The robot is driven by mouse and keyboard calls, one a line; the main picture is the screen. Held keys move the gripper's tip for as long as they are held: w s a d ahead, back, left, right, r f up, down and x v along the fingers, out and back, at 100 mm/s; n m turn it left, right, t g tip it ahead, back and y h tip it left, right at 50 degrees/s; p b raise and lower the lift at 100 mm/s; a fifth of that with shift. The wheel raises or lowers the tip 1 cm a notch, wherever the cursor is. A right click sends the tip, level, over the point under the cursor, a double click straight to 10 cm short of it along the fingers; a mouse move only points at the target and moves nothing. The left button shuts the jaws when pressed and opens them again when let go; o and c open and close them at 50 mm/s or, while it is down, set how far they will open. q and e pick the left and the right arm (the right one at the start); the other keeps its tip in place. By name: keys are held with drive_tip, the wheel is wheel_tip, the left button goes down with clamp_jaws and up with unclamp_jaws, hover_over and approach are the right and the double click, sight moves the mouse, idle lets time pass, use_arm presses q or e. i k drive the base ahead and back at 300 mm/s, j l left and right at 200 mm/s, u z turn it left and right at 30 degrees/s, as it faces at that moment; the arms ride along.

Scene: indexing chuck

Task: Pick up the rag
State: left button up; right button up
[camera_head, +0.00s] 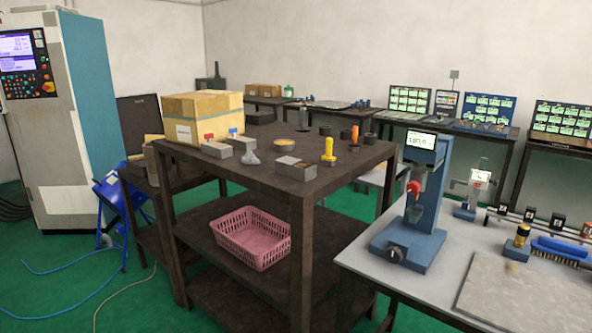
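A small grey crumpled piece (251,157) lies on top of the dark brown shelf table, in front of the cardboard box; it looks like a rag, but it is too small to be sure. A flat grey-beige slab or cloth (515,290) lies at the front right of the grey bench; I cannot tell which it is. Neither of my grippers is in view.
The brown shelf table (350,170) also bears a cardboard box (200,118), metal blocks (295,168) and a yellow-handled tool (328,150). A pink basket (250,238) sits on its lower shelf. A blue gauge stand (408,243) and blue brush (562,249) occupy the grey bench (366,262).

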sight(249, 158)
drive_tip(key=z, duration=0.25)
drive_tip(key=i+j+z, duration=0.25)
drive_tip(key=z, duration=0.2)
drive_tip(key=i+j+z, duration=0.25)
drive_tip(key=j+z, duration=0.25)
drive_tip(key=i+j+z, duration=0.1)
drive_tip(key=j, duration=0.2)
drive_tip(key=i+j+z, duration=0.1)
drive_tip(key=j, duration=0.2)
drive_tip(key=i+j, duration=0.15)
drive_tip(key=j, duration=0.2)
drive_tip(key=i+j, duration=0.1)
drive_tip(key=j, duration=0.3)
drive_tip(key=i+j, duration=0.15)
drive_tip(key=j, duration=0.25)
drive_tip(key=i+j+z, duration=0.1)
drive_tip(key=j, duration=0.3)
drive_tip(key=u, duration=1.25)
drive_tip(key=k+l+u, duration=0.15)
drive_tip(key=u, duration=1.4)
